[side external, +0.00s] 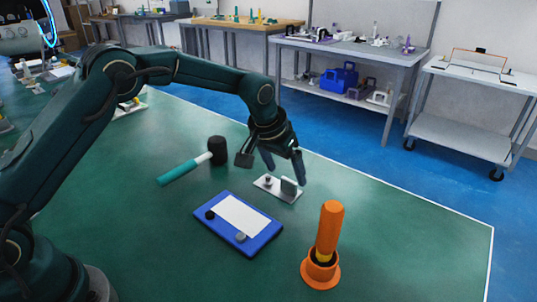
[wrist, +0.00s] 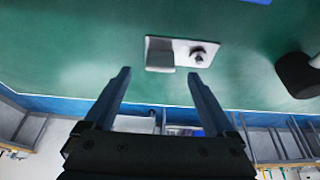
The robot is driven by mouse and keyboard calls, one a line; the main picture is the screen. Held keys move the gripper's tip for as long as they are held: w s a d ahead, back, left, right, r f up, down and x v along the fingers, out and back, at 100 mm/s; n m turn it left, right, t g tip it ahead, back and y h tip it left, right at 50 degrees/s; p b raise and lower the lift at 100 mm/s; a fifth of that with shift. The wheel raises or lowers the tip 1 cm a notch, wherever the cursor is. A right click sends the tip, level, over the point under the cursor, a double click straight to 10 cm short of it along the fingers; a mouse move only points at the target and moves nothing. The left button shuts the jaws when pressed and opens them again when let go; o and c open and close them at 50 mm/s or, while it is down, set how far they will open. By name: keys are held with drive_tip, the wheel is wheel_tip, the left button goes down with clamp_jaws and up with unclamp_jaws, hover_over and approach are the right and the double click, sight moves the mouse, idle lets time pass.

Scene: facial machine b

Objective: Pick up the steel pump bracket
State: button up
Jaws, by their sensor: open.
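The steel pump bracket (side external: 278,190) lies on the green table, a flat light plate with an upright tab and a small dark knob. My gripper (side external: 284,172) is open and empty, just above and behind the bracket in the side view. In the wrist view the bracket (wrist: 180,55) is ahead of the two spread fingertips (wrist: 158,74), mostly between their lines and reaching a little to the right. The fingers look apart from it.
A mallet (side external: 185,171) with black head and teal handle lies left of the bracket. A blue tray-like board (side external: 262,240) with a white panel lies in front. An orange cylinder in a flanged holder (side external: 328,250) stands front right. The table's right side is clear.

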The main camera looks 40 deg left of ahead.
sight(288, 181)
drive_tip(key=shift+x, duration=2.5)
drive_tip(key=c, duration=1.3)
